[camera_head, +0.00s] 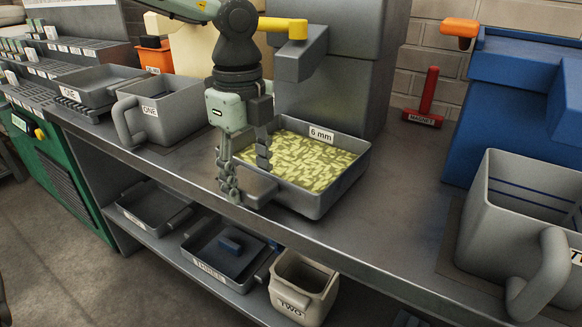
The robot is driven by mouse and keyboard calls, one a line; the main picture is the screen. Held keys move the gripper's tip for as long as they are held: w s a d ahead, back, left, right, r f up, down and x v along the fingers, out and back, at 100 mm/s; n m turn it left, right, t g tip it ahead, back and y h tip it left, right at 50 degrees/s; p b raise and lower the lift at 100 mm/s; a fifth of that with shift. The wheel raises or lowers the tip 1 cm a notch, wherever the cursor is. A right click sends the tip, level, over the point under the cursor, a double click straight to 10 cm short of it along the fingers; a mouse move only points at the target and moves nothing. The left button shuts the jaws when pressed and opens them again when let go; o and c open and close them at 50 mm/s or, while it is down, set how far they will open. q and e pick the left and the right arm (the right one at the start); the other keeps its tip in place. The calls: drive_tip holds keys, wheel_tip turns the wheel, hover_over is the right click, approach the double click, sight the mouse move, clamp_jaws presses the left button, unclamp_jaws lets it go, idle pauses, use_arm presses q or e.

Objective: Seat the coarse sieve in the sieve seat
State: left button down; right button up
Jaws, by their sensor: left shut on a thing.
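A square grey pan labelled "6 mm" (322,205), which I take for the coarse sieve, is full of yellow-green pellets. It is level, at the counter's front edge below the grey machine block (346,75). My left gripper (246,172) comes down from above at its front-left side. It is shut on the pan's grey handle (258,187), with a finger on either side. I cannot make out a separate sieve seat. Whether the pan rests on the counter or hangs slightly above it is unclear. My right gripper is not in view.
A jug labelled "ONE" (168,112) stands left of my gripper; a larger jug (515,205) is at the right. A red magnet (427,100) stands behind. A yellow handle (283,27) juts out above. Trays and a bin (303,285) fill the lower shelf. Counter right of the pan is clear.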

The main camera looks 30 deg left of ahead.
use_arm(q)
drive_tip(key=shift+r+p, duration=1.15)
drive_tip(key=shift+r, duration=2.25)
drive_tip(key=c, duration=1.2)
unclamp_jaws()
clamp_jaws()
